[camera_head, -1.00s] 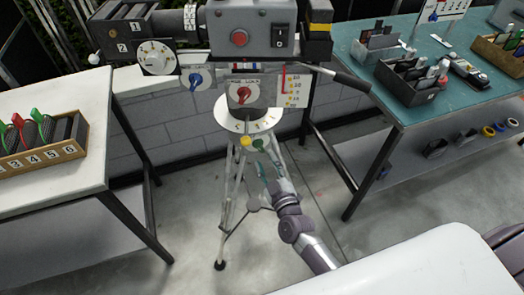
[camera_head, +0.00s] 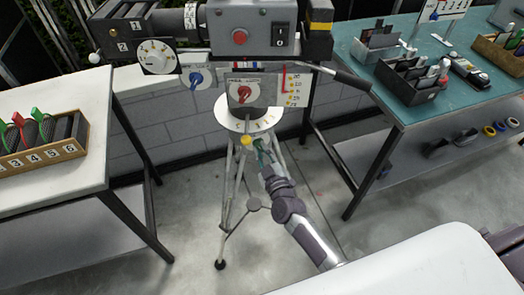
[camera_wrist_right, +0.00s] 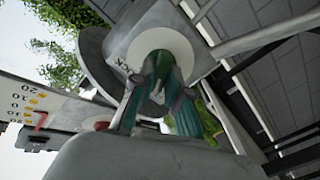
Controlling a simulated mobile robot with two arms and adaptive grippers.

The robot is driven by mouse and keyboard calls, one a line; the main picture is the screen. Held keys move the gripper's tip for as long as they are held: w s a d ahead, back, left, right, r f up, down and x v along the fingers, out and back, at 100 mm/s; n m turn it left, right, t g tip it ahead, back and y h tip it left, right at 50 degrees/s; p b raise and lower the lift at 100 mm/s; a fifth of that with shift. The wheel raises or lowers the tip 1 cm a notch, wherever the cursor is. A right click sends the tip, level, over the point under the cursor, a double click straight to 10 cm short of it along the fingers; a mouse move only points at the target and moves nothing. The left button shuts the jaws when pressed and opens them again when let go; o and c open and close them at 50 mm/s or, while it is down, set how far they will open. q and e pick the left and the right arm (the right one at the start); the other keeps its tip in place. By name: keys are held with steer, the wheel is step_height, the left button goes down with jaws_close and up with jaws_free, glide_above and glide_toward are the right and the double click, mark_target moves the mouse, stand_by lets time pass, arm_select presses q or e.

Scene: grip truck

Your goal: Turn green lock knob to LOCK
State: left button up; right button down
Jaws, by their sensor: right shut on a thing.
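The green lock knob (camera_wrist_right: 165,45) shows in the right wrist view on a round white plate with part of a black label, ending in what looks like "CK". My right gripper (camera_wrist_right: 162,78) is shut on the knob, its fingers covering much of it. In the head view my right gripper (camera_head: 263,154) reaches up from below to the front of the tripod head, and hides the green knob there. A yellow knob (camera_head: 246,141) sits just left of it. The knob's exact pointing direction is hidden by the fingers. My left gripper is not in view.
Above are a red knob (camera_head: 244,93), a blue knob (camera_head: 196,77) and a grey camera body (camera_head: 238,22). A pan handle (camera_head: 345,76) sticks out to the right. Tripod legs (camera_head: 228,205) stand below. Benches flank both sides; the floor between is open.

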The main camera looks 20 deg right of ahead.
steer(key=shift+m, duration=0.4)
steer(key=m, duration=0.5)
steer(key=shift+m, duration=0.3)
steer(key=m, duration=0.5)
steer(key=shift+d+b, duration=0.1)
steer(key=shift+b, duration=0.25)
steer(key=shift+m, duration=0.4)
steer(key=c, duration=1.2)
jaws_free()
steer(key=shift+o, duration=0.2)
steer(key=s, duration=1.2)
steer(key=shift+d, duration=0.2)
